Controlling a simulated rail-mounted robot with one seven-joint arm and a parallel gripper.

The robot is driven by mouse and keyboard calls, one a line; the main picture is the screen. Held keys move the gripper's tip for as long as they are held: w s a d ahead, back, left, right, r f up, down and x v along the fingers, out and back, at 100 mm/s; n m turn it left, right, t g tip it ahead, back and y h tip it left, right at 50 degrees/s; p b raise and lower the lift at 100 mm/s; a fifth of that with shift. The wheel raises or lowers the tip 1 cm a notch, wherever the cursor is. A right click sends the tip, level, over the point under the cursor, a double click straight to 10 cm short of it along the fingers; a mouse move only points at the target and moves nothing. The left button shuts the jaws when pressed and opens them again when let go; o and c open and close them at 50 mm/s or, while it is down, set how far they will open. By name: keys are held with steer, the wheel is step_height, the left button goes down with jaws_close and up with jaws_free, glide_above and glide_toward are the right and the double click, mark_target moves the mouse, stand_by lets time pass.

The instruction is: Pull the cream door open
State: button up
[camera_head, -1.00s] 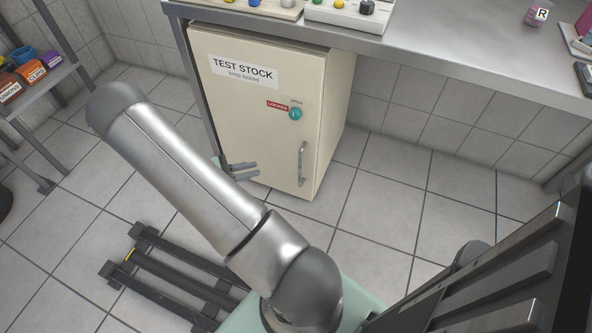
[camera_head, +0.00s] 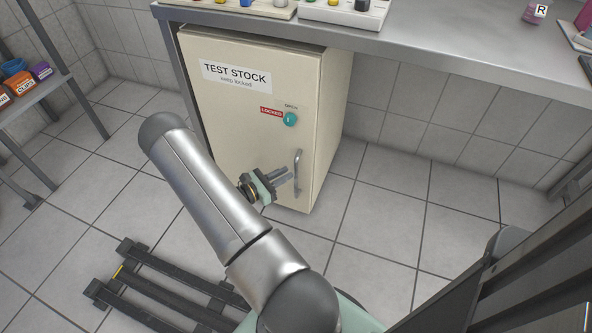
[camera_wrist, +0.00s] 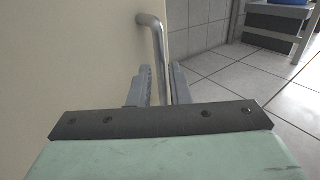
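The cream door (camera_head: 240,110) of the cabinet under the bench is shut and carries a "TEST STOCK keep locked" label. Its upright metal bar handle (camera_head: 298,172) is near the right edge, low on the door. A teal knob (camera_head: 290,119) sits above it, between a red "LOCKED" tag and the word "OPEN"; its setting is too small to tell. My gripper (camera_head: 284,176) is just left of the handle. In the wrist view, my gripper (camera_wrist: 163,88) has its fingers apart, with the handle (camera_wrist: 157,45) showing between them. Whether they touch it cannot be told.
The steel bench top (camera_head: 420,45) overhangs the cabinet and bears boxes and small items. A shelf with bins (camera_head: 20,85) stands at the left. A dark slatted frame (camera_head: 170,285) lies on the floor in front. The tiled floor (camera_head: 375,205) right of the cabinet is clear.

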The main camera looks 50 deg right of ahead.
mark_target(295, 169)
steer(key=shift+b+x, duration=0.4)
steer(key=shift+x, duration=2.25)
jaws_close()
